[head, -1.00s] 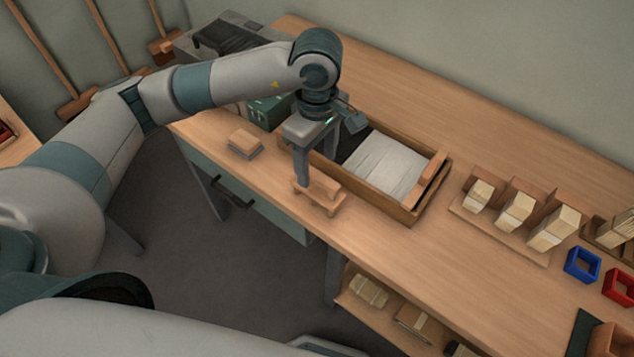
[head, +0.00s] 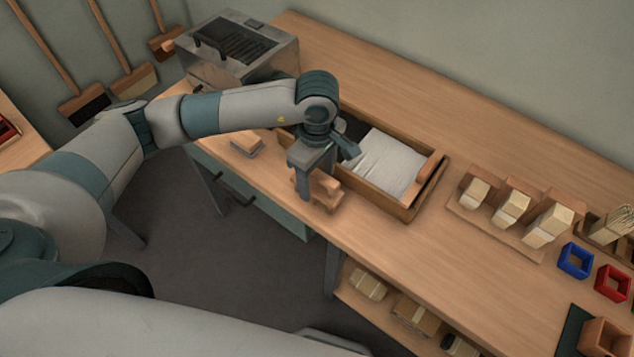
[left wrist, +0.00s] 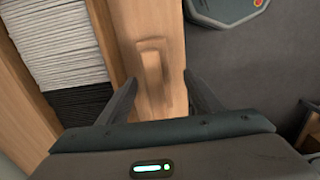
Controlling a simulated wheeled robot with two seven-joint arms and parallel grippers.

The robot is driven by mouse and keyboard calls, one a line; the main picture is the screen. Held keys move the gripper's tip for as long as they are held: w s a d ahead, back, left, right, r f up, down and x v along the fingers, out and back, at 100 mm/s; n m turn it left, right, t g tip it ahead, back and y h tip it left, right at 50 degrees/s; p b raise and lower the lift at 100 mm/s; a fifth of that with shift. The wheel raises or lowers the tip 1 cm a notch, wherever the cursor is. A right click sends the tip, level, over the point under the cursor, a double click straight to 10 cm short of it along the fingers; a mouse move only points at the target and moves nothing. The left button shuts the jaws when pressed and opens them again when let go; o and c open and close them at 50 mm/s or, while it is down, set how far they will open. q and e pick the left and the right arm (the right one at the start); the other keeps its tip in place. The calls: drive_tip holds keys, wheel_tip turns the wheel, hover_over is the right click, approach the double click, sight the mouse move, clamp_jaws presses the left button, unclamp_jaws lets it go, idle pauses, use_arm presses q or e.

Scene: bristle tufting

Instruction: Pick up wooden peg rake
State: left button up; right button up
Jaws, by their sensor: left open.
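The wooden peg rake (head: 326,196) is a small wooden piece with a raised bar, near the front edge of the bench. In the left wrist view its raised wooden bar (left wrist: 152,68) shows ahead of the fingers, in the gap between them. My left gripper (head: 314,184) points down right over the rake and hides part of it. In the left wrist view the fingers (left wrist: 162,92) are apart with nothing clamped. I cannot tell whether they touch the rake. My right gripper is out of view.
A wooden tray (head: 430,192) with white and black bristle stock lies close behind the rake. A wooden block (head: 245,143) sits to its left. A metal box (head: 238,48) stands at the back left. Bristle bundles (head: 512,207) and blue (head: 575,261) and red (head: 611,284) frames are at right.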

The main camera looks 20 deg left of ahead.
sight(318, 185)
use_arm(q)
drive_tip(key=f, duration=0.1)
drive_tip(key=f+p, duration=0.2)
drive_tip(key=shift+w+f, duration=0.25)
drive_tip(key=shift+w, duration=0.05)
drive_tip(key=shift+f, duration=0.7)
drive_tip(key=c, duration=1.2)
drive_tip(key=shift+c, duration=0.2)
